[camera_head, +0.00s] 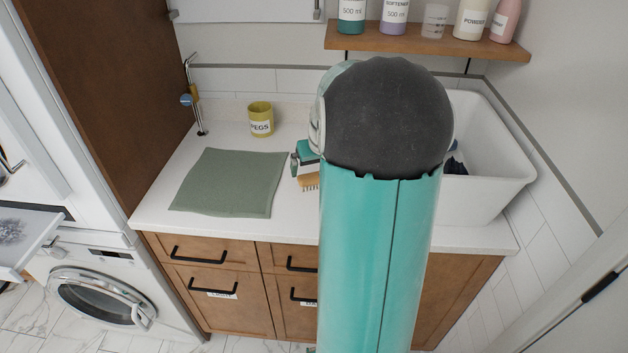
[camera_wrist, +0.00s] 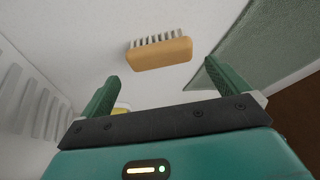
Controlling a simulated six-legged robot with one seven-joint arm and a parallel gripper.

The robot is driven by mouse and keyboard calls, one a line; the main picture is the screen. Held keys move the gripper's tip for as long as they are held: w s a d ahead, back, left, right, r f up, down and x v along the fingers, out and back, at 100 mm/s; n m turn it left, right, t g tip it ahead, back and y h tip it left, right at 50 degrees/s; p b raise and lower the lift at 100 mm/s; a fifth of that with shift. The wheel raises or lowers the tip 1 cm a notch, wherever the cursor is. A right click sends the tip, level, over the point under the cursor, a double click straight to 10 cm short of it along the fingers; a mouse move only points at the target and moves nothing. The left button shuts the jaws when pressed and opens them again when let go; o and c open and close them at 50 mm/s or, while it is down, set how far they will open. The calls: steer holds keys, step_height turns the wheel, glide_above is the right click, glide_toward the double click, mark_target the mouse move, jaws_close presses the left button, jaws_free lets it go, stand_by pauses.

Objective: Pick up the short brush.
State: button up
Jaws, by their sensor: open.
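The short brush (camera_wrist: 160,53) has a tan wooden back and pale bristles. In the wrist view it lies on the white counter, ahead of my gripper (camera_wrist: 160,82) and roughly in line with the gap between the fingers. The green fingers are spread and empty, apart from the brush. In the head view the brush (camera_head: 308,182) shows only in part beside the mat, its right side hidden behind my arm. My gripper (camera_head: 299,163) is mostly hidden there too, close by the brush.
A green mat (camera_head: 229,183) lies left of the brush. A yellow pegs cup (camera_head: 261,119) stands behind. A white sink (camera_head: 489,160) is at right, and a shelf (camera_head: 430,42) with bottles hangs above. The counter (camera_head: 168,160) is otherwise largely clear.

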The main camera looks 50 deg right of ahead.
mark_target(314, 175)
steer(key=x, duration=0.5)
steer(key=shift+f, duration=0.25)
steer(key=c, duration=0.9)
steer(key=shift+r, duration=0.1)
steer(key=shift+r, duration=0.45)
step_height(314, 175, up, 2)
steer(key=shift+r, duration=0.15)
steer(key=s+a+r, duration=0.6)
steer(key=s, duration=0.1)
steer(key=s+a+r, duration=0.3)
steer(key=shift+s+a+r, duration=0.1)
steer(key=shift+s+r, duration=0.25)
